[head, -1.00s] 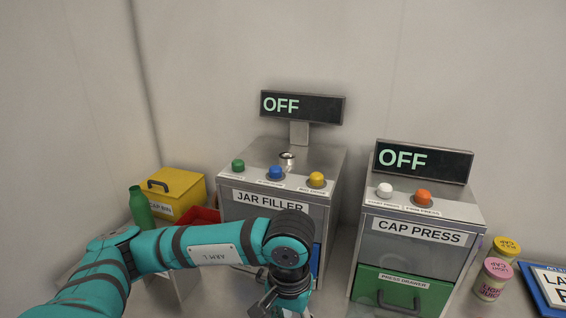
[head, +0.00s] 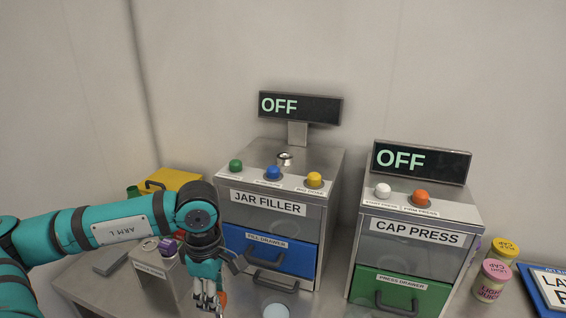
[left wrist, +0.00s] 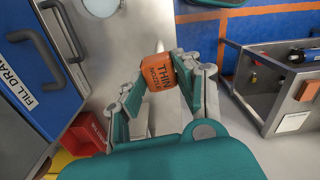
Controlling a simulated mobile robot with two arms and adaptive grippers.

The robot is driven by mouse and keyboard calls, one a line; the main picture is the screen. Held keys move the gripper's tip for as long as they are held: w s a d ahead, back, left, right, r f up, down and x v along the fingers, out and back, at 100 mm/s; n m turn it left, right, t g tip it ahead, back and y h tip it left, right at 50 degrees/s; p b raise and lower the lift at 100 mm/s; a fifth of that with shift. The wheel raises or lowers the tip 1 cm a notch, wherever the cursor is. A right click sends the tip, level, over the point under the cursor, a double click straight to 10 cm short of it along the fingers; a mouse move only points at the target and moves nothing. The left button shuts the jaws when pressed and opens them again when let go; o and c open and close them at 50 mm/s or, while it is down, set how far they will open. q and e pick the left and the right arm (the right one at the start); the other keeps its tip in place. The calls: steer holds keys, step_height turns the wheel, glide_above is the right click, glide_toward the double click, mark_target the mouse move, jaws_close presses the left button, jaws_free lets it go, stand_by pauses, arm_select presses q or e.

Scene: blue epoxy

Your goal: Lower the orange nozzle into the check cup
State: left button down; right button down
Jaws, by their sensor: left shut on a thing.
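The orange nozzle (left wrist: 160,80), a small block marked "THIN NOZZLE", is between the fingers of my left gripper (left wrist: 163,88) in the left wrist view. In the head view the left gripper (head: 210,303) points down near the bottom edge, and only a sliver of the orange nozzle (head: 223,298) shows. A pale round thing (head: 277,311), perhaps the check cup, is to the gripper's right, cut by the bottom edge. A pale round shape (left wrist: 101,5) also shows at the top of the left wrist view, apart from the nozzle. My right gripper is out of view.
A grey stand (head: 150,271) with a purple piece (head: 168,247) is left of the gripper. The jar filler's blue drawer (head: 262,252) and the cap press's green drawer (head: 390,293) are behind and to the right. A metal frame (left wrist: 277,100) is at right in the left wrist view.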

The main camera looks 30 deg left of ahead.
arm_select(q)
steer(key=w+a+r+n, duration=0.1)
steer(key=a+r+n, duration=0.4)
steer(key=n, duration=0.6)
steer(key=w+a+r+n, duration=0.2)
steer(key=a+r+n, duration=0.1)
steer(key=r+n, duration=0.65)
steer(key=w+d+r+n+b, duration=0.1)
steer(key=w+d+r+n, duration=0.1)
steer(key=w+d+n, duration=0.4)
steer(key=w+d+r+n+b, duration=0.1)
steer(key=w+d+r+n, duration=0.1)
steer(key=d+n, duration=0.7)
step_height(320, 180, down, 9)
steer(key=m+b, duration=0.1)
steer(key=b, duration=0.3)
steer(key=shift+s+d, duration=0.15)
steer(key=shift+d, duration=0.05)
